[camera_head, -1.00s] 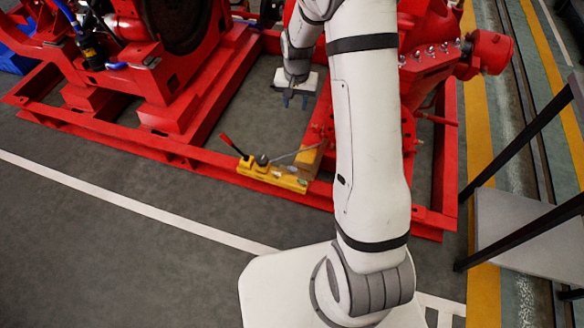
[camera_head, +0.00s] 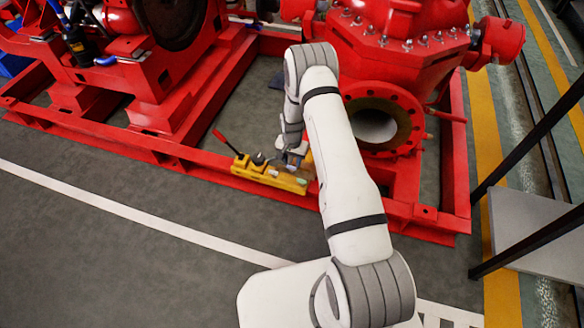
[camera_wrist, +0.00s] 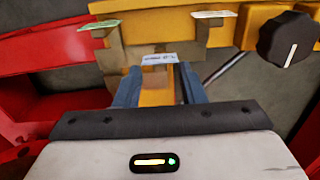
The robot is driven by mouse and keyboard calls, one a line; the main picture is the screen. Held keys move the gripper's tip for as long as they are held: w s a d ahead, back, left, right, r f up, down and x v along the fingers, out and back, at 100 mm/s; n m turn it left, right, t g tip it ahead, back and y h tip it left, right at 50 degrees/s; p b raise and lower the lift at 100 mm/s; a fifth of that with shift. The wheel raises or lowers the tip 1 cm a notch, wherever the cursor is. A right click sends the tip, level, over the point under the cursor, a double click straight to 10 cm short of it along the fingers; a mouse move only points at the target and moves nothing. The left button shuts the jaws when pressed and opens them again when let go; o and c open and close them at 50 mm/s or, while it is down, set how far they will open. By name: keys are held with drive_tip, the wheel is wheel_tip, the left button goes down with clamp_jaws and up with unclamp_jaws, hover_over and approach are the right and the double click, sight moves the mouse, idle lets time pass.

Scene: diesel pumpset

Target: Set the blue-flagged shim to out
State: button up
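The yellow fixture (camera_head: 262,174) lies on the red frame's front rail. In the wrist view, its orange-yellow body (camera_wrist: 180,30) fills the top. A pale blue-white flag (camera_wrist: 158,59) sits at the middle, by an orange-brown strip (camera_wrist: 157,95) seen between my fingers. I cannot see contact with the flagged piece. In the head view my gripper (camera_head: 292,157) is at the fixture's right part, partly hidden by my wrist.
A black knob (camera_wrist: 288,38) with a white line is right of the flags. A red-handled lever (camera_head: 225,141) rises at the fixture's left. A large red pump with an open round flange (camera_head: 380,122) stands behind right. Grey floor (camera_head: 120,270) in front is clear.

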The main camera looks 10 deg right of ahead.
sight(292, 165)
drive_tip(key=shift+f+b, duration=0.4)
drive_tip(key=shift+f, duration=1.4)
clamp_jaws()
